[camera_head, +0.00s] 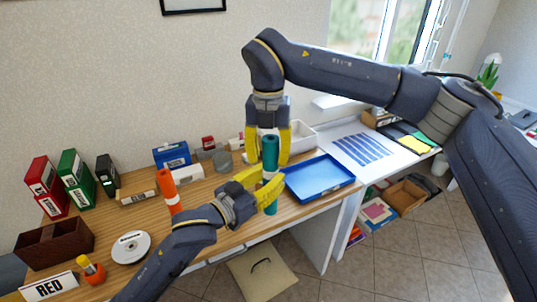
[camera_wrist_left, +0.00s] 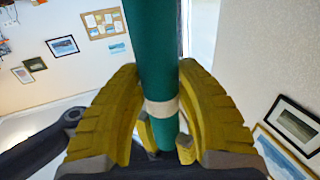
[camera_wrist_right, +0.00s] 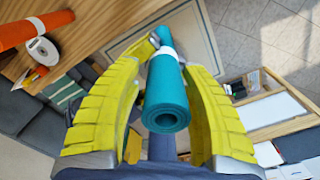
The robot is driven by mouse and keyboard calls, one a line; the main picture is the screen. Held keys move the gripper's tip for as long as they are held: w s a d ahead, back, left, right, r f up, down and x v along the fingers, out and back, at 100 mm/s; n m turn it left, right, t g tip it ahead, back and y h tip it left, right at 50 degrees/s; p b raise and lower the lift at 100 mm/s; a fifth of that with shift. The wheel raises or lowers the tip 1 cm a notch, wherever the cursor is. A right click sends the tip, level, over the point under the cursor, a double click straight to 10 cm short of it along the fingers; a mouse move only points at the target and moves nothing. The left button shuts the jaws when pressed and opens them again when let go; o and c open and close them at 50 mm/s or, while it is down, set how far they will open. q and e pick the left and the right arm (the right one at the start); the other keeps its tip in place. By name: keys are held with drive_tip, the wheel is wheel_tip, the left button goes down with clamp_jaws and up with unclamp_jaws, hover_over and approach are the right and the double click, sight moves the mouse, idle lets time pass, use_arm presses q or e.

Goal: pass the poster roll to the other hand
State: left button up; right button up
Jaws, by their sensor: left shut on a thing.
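The poster roll (camera_head: 270,152) is a teal tube with a pale band, held roughly upright above the desk's front edge. My left gripper (camera_head: 268,182) is shut on it around the middle; the left wrist view shows the roll (camera_wrist_left: 152,50) between the yellow fingers. My right gripper (camera_head: 270,160) points down from above, its open fingers on either side of the roll's upper part. In the right wrist view the roll's end (camera_wrist_right: 166,118) faces the camera, with gaps between it and the right fingers (camera_wrist_right: 160,75). The left fingertips partly hide the roll's middle.
A blue tray (camera_head: 320,178) lies just right of the roll on the desk. An orange roll (camera_head: 168,191) stands to the left, near a white disc spindle (camera_head: 131,247). Binders and boxes line the back.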

clamp_jaws()
use_arm(q)
drive_tip(key=o, duration=1.2)
drive_tip(key=shift+o, duration=0.2)
